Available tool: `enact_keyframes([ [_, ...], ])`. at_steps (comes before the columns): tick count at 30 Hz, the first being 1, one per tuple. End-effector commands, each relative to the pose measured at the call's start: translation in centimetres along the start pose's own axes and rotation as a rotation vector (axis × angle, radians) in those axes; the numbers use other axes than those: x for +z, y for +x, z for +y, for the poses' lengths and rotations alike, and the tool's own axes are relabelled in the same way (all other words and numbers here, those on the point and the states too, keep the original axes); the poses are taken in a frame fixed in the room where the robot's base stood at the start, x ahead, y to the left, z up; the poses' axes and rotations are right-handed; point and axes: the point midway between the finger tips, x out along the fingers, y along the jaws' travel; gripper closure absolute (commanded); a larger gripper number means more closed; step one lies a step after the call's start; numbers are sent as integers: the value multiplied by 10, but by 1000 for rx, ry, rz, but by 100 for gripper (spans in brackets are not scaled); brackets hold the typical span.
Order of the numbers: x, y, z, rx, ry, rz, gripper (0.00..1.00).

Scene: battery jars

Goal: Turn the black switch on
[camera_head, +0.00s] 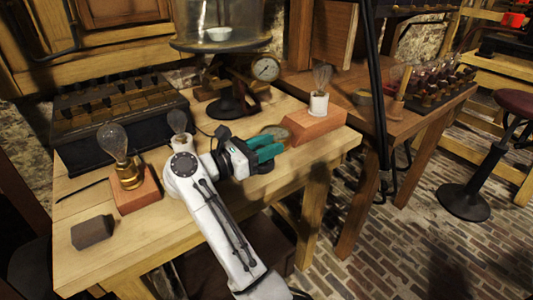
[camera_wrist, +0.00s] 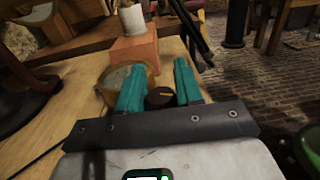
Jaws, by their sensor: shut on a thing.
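The black switch (camera_wrist: 160,98) is a round dark knob with a small orange mark, seen in the wrist view. It sits low between the two teal fingers of my gripper (camera_wrist: 158,67), which is shut on it. In the head view my gripper (camera_head: 276,147) is over the table, left of the front of a reddish block. The switch is hidden there behind the gripper.
A brass-rimmed round dial (camera_wrist: 120,76) lies just left of the fingers. The reddish block (camera_head: 314,123) carries a bulb. Another bulb (camera_head: 114,143) stands left of my arm, near a dark block (camera_head: 93,232). A gauge stand (camera_head: 264,69) is behind.

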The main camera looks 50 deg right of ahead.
Motion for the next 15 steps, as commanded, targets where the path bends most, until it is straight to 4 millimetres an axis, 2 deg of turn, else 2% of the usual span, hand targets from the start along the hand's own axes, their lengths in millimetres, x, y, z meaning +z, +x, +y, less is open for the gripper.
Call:
enact_keyframes([
  [15, -1, 0, -1, -33, -5, 1, 95],
])
